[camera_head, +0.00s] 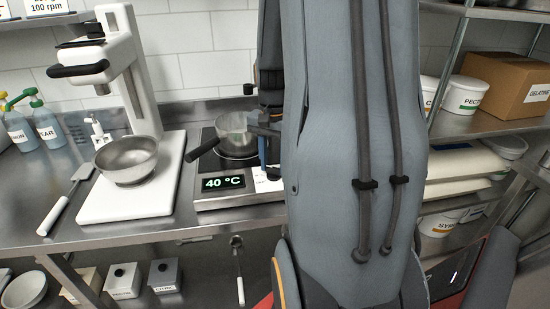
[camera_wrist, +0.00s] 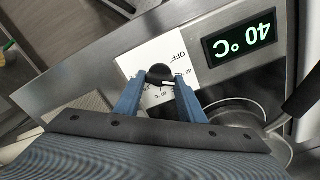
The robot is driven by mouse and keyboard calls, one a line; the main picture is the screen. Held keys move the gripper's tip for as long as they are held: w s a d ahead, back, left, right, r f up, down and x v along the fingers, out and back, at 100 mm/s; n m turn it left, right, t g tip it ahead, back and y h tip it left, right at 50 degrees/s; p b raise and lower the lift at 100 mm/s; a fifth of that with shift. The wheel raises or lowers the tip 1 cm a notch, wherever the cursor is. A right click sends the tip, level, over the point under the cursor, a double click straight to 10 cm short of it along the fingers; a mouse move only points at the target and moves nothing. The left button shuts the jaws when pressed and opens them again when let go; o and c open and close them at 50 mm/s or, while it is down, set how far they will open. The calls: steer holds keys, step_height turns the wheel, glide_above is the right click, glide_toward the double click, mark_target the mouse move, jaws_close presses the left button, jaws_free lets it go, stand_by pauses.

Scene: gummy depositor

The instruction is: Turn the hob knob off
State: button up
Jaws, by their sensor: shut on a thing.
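The hob knob (camera_wrist: 160,73) is a small dark round knob on a white dial label (camera_wrist: 145,57) with OFF and temperature marks. In the wrist view my gripper (camera_wrist: 158,80) has its two blue fingers on either side of the knob, shut on it. A white mark at the knob's edge sits away from the word OFF; its exact setting is hard to read. The hob (camera_head: 212,204) has a display (camera_head: 223,183) reading 40 °C, also seen in the wrist view (camera_wrist: 240,40). In the head view my arm hides the knob.
A spatula (camera_head: 60,208) lies on the counter. Shelves with tubs and a box (camera_head: 497,85) stand right.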

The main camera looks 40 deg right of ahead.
steer(key=n+p, duration=0.3)
steer(key=n, duration=0.2)
steer(key=shift+r+n, duration=0.1)
steer(key=shift+n, duration=0.2)
steer(key=n+p, duration=0.2)
steer(key=n, duration=0.3)
steer(key=shift+p, duration=0.3)
steer(key=shift+n, duration=0.4)
steer(key=o, duration=1)
steer(key=shift+o, duration=0.2)
steer(key=shift+r+b, duration=1.05)
steer(key=shift+r, duration=2.8)
